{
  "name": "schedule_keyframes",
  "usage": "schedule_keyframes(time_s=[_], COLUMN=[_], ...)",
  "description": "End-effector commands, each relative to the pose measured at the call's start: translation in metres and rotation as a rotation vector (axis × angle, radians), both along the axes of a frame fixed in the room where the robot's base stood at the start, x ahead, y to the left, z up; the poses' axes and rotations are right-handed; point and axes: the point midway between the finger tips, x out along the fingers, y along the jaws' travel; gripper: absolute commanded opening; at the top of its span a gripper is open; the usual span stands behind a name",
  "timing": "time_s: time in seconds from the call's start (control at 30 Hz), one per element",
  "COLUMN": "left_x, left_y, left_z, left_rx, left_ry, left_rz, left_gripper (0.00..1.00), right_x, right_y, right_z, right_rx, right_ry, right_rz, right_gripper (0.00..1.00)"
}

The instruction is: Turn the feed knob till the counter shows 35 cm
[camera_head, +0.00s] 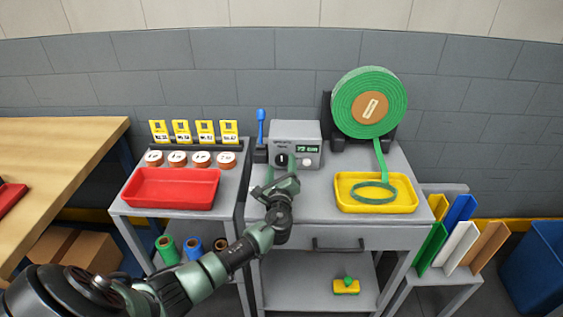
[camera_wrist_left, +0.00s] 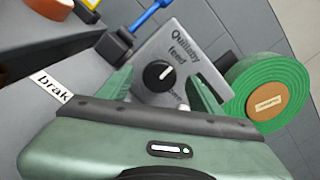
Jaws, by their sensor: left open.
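The feed unit (camera_head: 294,137) is a grey box on the middle cabinet, and its green counter display (camera_head: 307,149) seems to read 72 cm. Its round black feed knob (camera_head: 281,160) is on the left of the front face. My left gripper (camera_head: 279,175) is open in front of the unit. In the wrist view its two green fingers (camera_wrist_left: 161,88) stand apart on either side of the knob, with no clear contact. My right gripper is not in view.
A green strap roll (camera_head: 368,85) stands right of the unit, its strap running into a yellow tray (camera_head: 346,201). A blue-handled lever (camera_head: 261,125) stands close left of the unit. A red tray (camera_head: 172,202) lies on the left cart. A white button (camera_head: 306,162) is right of the knob.

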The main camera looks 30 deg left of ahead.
Motion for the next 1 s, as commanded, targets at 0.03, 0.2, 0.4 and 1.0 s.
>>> schedule_keyframes(time_s=[0.03,0.2,0.4,1.0], left_x=[0.007,0.018,0.021,0.02], left_y=[0.004,0.011,0.012,0.012], left_z=[0.0,0.0,0.0,0.0], left_rx=[0.001,0.0,0.0,0.021], left_ry=[0.0,0.0,0.0,0.014], left_rz=[0.001,0.0,-0.001,-0.001], left_gripper=[0.65,0.65,0.65,0.02], right_x=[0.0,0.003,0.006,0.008], right_y=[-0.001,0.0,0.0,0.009], right_z=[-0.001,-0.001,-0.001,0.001], right_rx=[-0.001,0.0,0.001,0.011], right_ry=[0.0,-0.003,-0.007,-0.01], right_rz=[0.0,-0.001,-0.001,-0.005], right_gripper=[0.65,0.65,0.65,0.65])
